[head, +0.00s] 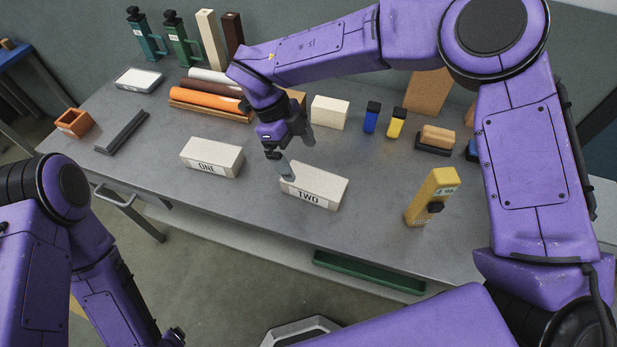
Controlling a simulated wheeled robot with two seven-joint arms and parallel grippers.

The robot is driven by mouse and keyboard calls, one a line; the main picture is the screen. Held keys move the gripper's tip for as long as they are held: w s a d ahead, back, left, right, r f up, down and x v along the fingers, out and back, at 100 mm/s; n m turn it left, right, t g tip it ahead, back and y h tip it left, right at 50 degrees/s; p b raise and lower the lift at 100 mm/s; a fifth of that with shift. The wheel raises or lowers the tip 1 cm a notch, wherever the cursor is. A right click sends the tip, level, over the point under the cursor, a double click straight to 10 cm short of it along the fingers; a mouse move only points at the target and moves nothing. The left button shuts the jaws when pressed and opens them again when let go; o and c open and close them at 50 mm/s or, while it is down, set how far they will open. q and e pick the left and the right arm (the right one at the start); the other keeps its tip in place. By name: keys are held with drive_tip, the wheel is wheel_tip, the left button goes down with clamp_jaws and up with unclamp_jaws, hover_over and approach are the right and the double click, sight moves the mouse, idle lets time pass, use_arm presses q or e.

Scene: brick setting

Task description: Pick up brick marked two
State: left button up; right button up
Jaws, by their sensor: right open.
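The brick marked TWO (318,184) is a white block lying on the grey table near its front edge, label facing me. The similar brick marked ONE (212,158) lies to its left. My right gripper (298,160) points down at the left end of brick TWO, with its fingers apart. The nearer finger overlaps that end of the brick in the picture and hides a little of it. The other finger is farther back. I cannot tell whether either finger touches the brick. My left arm is at the lower left, and only a dark bit near its end (173,338) shows.
A yellow device (430,197) stands right of brick TWO. A plain white block (330,112), blue (371,117) and yellow (396,122) small items stand behind. Orange and brown rolls (210,101) lie at the back left. The table between brick TWO and the yellow device is clear.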

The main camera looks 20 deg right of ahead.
sight(312, 179)
drive_tip(key=shift+f, duration=0.4)
drive_tip(key=x, duration=0.4)
drive_tip(key=shift+d+p, duration=0.1)
drive_tip(key=shift+p, duration=0.2)
drive_tip(key=x, duration=0.3)
drive_tip(key=p+x, duration=0.1)
drive_tip(key=x, duration=0.2)
drive_tip(key=shift+w+d+f+p, duration=0.1)
drive_tip(key=shift+w+d+p, duration=0.15)
drive_tip(key=shift+p, duration=0.05)
drive_tip(key=c, duration=1.3)
